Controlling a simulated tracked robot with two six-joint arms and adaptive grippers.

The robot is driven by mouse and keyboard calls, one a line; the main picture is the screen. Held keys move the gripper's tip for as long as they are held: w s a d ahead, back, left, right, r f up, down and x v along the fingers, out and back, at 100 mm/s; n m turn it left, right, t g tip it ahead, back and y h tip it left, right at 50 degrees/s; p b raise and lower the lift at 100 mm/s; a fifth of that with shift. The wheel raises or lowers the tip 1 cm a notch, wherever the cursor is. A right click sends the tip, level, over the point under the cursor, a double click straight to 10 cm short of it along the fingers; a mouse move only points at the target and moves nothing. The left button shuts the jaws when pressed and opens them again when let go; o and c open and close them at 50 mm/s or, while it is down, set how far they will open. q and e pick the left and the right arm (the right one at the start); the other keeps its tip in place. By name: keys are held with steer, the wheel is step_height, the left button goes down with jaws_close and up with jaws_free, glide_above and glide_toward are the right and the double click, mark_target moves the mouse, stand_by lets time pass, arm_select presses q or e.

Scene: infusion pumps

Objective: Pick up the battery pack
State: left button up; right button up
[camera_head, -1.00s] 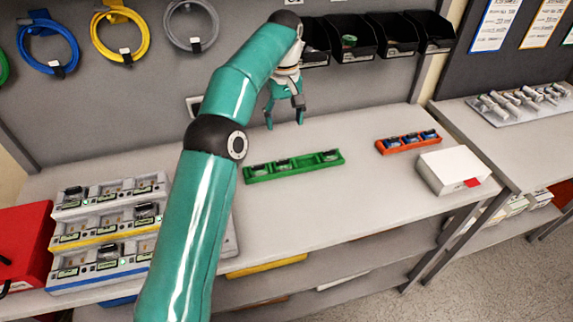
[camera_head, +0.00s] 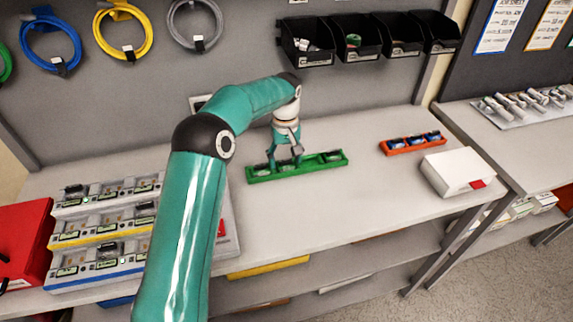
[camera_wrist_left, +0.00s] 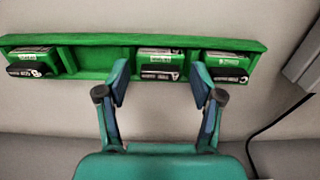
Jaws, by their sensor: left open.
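A green tray (camera_head: 312,165) lies on the bench and holds three dark battery packs with pale labels. In the left wrist view the tray (camera_wrist_left: 100,62) runs across the top, with one pack at the left (camera_wrist_left: 30,66), an empty slot, a middle pack (camera_wrist_left: 161,66) and a pack at the right (camera_wrist_left: 228,68). My left gripper (camera_head: 285,165) is open and low over the tray. In the left wrist view its fingertips (camera_wrist_left: 160,82) stand either side of the middle pack; I cannot tell whether they touch it. My right gripper is out of view.
An orange tray with blue items (camera_head: 411,143) and a white box (camera_head: 457,171) lie to the right. A grey rack of pump-like units (camera_head: 105,235) and a red case (camera_head: 22,245) stand at left. Black bins (camera_head: 305,45) hang behind.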

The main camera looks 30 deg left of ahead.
arm_select(q)
steer(key=shift+f, duration=0.4)
steer(key=c, duration=1)
steer(key=shift+r, duration=0.1)
